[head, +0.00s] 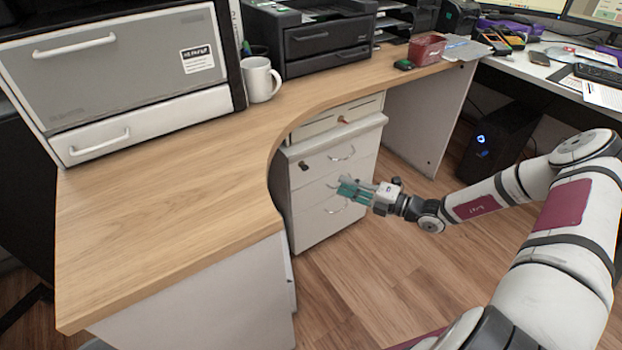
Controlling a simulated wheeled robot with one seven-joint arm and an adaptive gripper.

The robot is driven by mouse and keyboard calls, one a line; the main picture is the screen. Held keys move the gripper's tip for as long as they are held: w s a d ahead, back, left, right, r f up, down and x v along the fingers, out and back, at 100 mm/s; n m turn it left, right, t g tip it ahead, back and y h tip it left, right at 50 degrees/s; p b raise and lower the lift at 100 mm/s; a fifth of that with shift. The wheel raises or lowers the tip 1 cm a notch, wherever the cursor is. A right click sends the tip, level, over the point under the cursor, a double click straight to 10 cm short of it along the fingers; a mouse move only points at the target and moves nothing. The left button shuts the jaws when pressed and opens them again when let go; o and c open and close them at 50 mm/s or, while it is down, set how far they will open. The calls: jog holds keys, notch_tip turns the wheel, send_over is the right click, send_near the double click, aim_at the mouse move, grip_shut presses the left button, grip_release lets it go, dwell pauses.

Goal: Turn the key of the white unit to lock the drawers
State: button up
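The white drawer unit (332,228) stands on the floor under the wooden desk. Several drawer fronts with curved handles show. A small dark lock or key (304,166) sits at the upper left of its front; it is too small to tell which way it is turned. My gripper (347,187), with teal fingers, is in front of the unit's drawers, to the right of and a little below the lock in the picture. It appears apart from the lock and covers part of the drawer front. Whether its fingers are open or shut is unclear.
A shallow drawer (337,116) with a small brown spot on its front is above the unit. The curved wooden desk (170,190) overhangs on the left. A white mug (261,80) stands on it. A black computer tower (497,143) is at right. Floor is clear before the unit.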

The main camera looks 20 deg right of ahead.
notch_tip(320, 180, down, 2)
jog(key=d+m+t, duration=0.1)
jog(key=m, duration=0.1)
jog(key=b, duration=0.4)
send_near(305, 168)
jog(key=shift+h, duration=0.4)
jog(key=x, duration=0.8)
jog(key=shift+s+r, duration=0.1)
grip_shut()
